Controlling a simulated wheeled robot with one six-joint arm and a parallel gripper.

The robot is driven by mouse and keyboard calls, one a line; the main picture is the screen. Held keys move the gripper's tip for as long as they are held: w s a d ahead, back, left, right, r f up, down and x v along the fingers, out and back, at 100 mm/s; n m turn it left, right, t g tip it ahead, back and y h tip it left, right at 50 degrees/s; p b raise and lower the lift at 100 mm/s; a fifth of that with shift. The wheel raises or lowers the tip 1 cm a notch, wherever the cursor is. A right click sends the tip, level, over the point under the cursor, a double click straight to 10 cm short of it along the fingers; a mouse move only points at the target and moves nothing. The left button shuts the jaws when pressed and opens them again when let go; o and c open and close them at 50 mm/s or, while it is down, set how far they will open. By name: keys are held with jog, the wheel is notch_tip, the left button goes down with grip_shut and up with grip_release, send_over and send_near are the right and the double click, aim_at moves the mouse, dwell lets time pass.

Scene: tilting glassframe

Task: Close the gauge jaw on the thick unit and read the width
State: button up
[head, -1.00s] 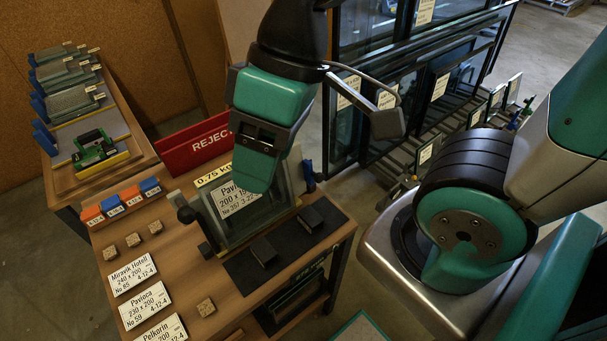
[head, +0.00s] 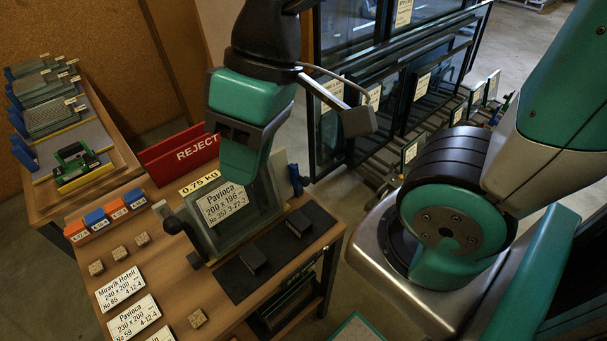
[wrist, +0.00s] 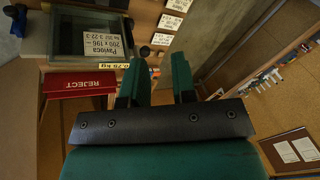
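The glass unit (head: 240,228), with a white label reading Pavioca 200 x 196, stands on the bench, leaning back. It also shows at upper left in the wrist view (wrist: 63,40). No width reading is legible. My gripper (head: 240,170) hangs over the unit's upper part in the head view. In the wrist view its two teal fingers (wrist: 161,82) are apart with nothing between them.
A red REJECT bin (head: 180,152) stands behind the unit. Small coloured blocks (head: 105,216), wooden cubes and label cards (head: 120,288) lie on the bench's left. A black mat (head: 290,262) with two dark blocks lies in front. Glass racks (head: 400,90) stand at right.

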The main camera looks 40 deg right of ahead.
jog(key=w+d+m, duration=0.1)
jog(key=w, duration=0.1)
jog(key=w+d+f+m, duration=0.1)
jog(key=w+m, duration=0.1)
jog(key=w+d+f+m, duration=0.1)
jog(key=w+d+m, duration=0.1)
jog(key=shift+w+f, duration=0.15)
jog(key=shift+w, duration=0.15)
grip_shut()
jog(key=m+y+b, duration=0.1)
jog(key=m+y, duration=0.1)
jog(key=m, duration=1.2)
send_over(301, 178)
jog(key=d, duration=0.3)
notch_tip(301, 178, down, 11)
jog(key=s+d+f+m+t+y, duration=0.1)
jog(key=s+d+f+m+y, duration=0.15)
jog(key=d+f+m, duration=0.7)
jog(key=a+f+n+p, duration=0.2)
jog(key=a+f+p, duration=0.1)
jog(key=a+f, duration=0.4)
jog(key=shift+w+a+f+h, duration=0.2)
jog(key=shift+a+h, duration=0.15)
jog(key=shift+a, duration=0.55)
